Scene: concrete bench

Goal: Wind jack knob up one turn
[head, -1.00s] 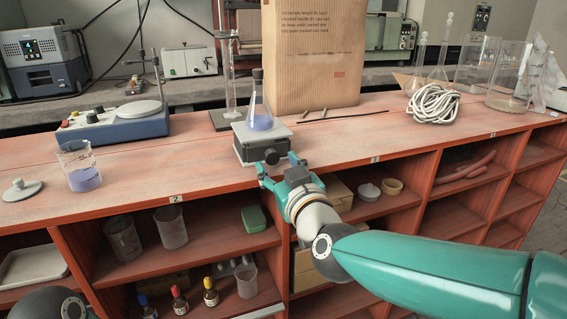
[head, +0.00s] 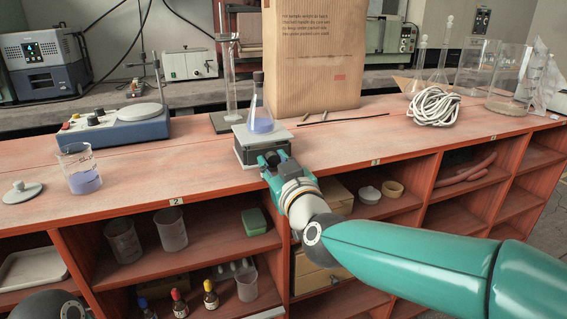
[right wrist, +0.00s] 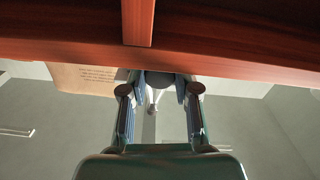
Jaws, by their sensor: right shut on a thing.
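The lab jack (head: 248,153) stands on the bench's front edge, with a stoppered flask (head: 260,118) of violet liquid upright on its grey top plate. My right gripper (head: 273,160) is at the jack's front, where the knob sits, and hides the knob in the head view. In the right wrist view my right gripper (right wrist: 160,88) has its two fingers on either side of the dark knob (right wrist: 159,79), shut on it. My left gripper is not in view.
A beaker (head: 80,170) of violet liquid and a lid (head: 22,191) stand at the left. A stirrer (head: 115,124) is behind them. A tall paper bag (head: 315,65) stands behind the jack; coiled cable (head: 434,106) lies right. Shelves below hold bottles and bowls.

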